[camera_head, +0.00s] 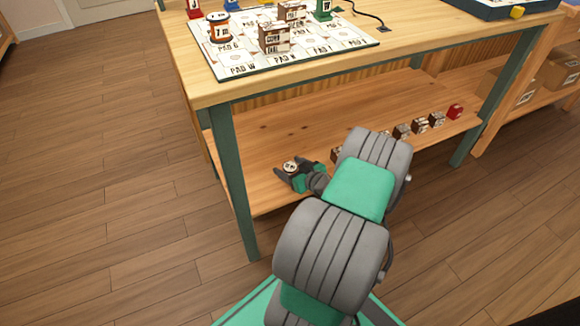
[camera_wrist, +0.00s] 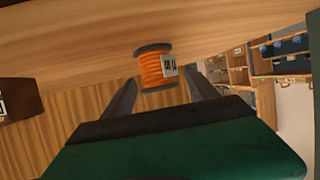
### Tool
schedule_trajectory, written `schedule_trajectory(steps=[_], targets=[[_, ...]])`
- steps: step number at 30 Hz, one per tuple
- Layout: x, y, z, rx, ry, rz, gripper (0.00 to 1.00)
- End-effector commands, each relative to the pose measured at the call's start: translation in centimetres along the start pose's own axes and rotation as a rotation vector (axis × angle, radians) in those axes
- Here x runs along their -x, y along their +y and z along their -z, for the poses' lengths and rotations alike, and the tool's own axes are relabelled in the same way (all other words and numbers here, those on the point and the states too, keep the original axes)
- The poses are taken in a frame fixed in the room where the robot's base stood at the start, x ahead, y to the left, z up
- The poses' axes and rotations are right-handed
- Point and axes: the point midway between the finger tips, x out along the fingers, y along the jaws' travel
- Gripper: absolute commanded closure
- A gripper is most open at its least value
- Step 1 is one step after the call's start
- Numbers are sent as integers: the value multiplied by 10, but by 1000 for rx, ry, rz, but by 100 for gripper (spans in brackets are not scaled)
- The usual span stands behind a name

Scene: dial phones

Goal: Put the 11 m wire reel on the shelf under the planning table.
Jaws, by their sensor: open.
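The planning table (camera_head: 330,74) has a wooden lower shelf (camera_head: 300,124). My gripper (camera_head: 290,172) is low at the front left of this shelf. A small reel with a pale round top (camera_head: 291,166) shows at its fingers. In the wrist view the reel (camera_wrist: 155,68) has orange wire, dark flanges and a white label too small to read surely. It appears against the shelf wood, which runs across the top of this view. My gripper's fingers (camera_wrist: 160,98) are apart, one on each side of the reel's near end, with gaps visible. Whether the reel fully rests on the shelf is hard to tell.
On the tabletop, a 7 m reel (camera_head: 219,29) and labelled boxes (camera_head: 274,38) stand on a white pad board (camera_head: 232,70). A table leg (camera_head: 236,185) is left of my gripper.

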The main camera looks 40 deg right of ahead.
Motion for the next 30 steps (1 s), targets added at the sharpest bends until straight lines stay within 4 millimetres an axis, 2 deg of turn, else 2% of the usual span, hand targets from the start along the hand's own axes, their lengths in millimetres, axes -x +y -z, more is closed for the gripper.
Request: schedule_trajectory(steps=[5, 8, 15, 18, 22, 30], targets=[[7, 1, 4, -2, -1, -2, 32], [26, 2, 6, -5, -1, -4, 32], [89, 2, 6, -5, -1, -7, 32], [108, 2, 5, -4, 0, -5, 32], [120, 1, 3, -1, 0, -2, 32], [121, 0, 2, 0, 0, 0, 32]])
